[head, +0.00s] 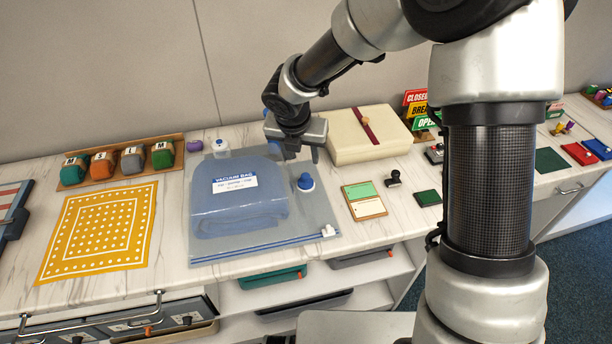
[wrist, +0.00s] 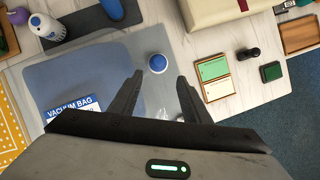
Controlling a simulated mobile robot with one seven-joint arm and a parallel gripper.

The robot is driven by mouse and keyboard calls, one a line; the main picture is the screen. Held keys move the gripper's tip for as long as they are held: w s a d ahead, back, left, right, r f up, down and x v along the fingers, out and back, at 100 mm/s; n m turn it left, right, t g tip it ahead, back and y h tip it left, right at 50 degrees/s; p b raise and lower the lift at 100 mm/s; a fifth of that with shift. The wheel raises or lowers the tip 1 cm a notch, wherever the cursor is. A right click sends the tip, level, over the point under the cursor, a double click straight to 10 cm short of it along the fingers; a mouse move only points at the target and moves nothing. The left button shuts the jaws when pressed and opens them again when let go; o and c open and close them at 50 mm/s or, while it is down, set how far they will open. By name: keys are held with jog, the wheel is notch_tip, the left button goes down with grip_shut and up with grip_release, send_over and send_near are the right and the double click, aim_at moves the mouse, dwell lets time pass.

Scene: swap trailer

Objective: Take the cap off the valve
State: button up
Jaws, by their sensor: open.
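The vacuum bag (head: 240,239) lies flat on the counter with a folded blue item inside and a white label. The valve (head: 306,188) is at the bag's right side, with a blue cap (head: 305,180) on its white base. The cap also shows in the wrist view (wrist: 158,63), ahead of and between the finger lines. My gripper (head: 302,155) is open and empty, above the bag's far part and behind the valve in the head view. In the wrist view my gripper (wrist: 158,90) has both dark fingers spread apart, touching nothing that I can see.
A white pump-like item (head: 220,147) stands at the bag's far edge. A cream box (head: 366,135) is behind right. A yellow dotted cloth (head: 98,232) lies left.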

jog(key=b, duration=0.1)
send_over(305, 176)
jog(key=s, duration=0.2)
notch_tip(305, 176, down, 7)
jog(key=shift+s+x, duration=0.15)
jog(key=shift+x, duration=1.25)
jog(key=shift+s+x, duration=0.15)
jog(key=shift+x, duration=1.3)
jog(key=shift+a+f, duration=0.1)
jog(key=shift+a, duration=0.1)
grip_shut()
